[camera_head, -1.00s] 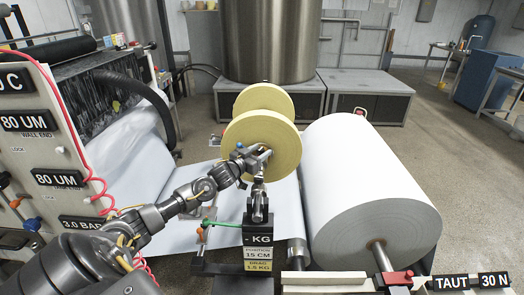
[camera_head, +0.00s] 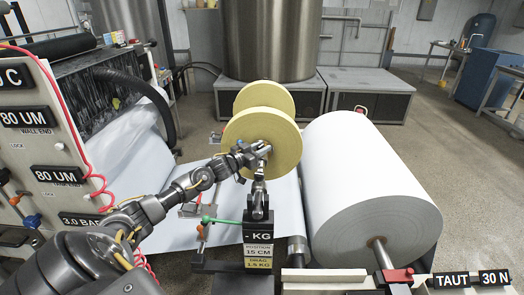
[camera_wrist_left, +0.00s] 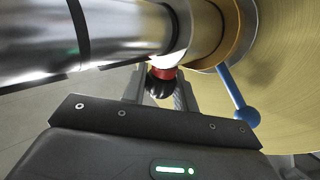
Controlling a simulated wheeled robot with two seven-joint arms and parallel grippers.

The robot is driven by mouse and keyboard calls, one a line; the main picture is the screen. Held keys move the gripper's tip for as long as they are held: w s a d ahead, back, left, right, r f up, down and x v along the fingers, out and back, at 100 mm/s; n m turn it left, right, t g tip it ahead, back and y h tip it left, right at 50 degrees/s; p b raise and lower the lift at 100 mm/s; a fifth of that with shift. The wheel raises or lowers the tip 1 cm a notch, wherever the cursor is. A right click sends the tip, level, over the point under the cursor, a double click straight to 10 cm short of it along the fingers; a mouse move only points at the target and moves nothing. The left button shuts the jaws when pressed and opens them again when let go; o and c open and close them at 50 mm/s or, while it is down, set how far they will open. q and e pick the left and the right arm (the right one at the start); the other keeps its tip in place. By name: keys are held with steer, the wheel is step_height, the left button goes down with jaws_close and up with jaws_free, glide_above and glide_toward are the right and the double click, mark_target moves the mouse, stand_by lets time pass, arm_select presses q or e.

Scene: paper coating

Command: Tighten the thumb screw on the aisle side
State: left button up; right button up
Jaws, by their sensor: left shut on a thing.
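The thumb screw (camera_wrist_left: 160,86), a black ribbed knob below a red collar, shows in the left wrist view under a shiny metal shaft (camera_wrist_left: 110,30). My left gripper (camera_wrist_left: 160,92) has its two dark fingers on either side of the knob and is shut on it. In the head view my left gripper (camera_head: 262,149) is at the near face of the front yellow roll (camera_head: 283,135), by its hub. The knob is too small or hidden to make out there. My right gripper is not in view.
A blue ball-ended lever (camera_wrist_left: 238,100) sticks out close to the right of my left fingers. A large white paper roll (camera_head: 365,180) lies to the right, and a labelled panel (camera_head: 40,150) stands left.

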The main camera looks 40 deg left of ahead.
arm_select(q)
steer(key=m+h+b, duration=0.1)
steer(key=h, duration=0.1)
steer(key=m+g+h+b, duration=0.1)
steer(key=h+b, duration=0.1)
steer(key=shift+a+f+m, duration=0.1)
steer(key=shift+f+m, duration=0.05)
steer(key=shift+m, duration=0.25)
steer(key=shift+m+h, duration=0.3)
steer(key=shift+h, duration=0.3)
steer(key=o, duration=0.9)
steer(key=shift+o, duration=0.2)
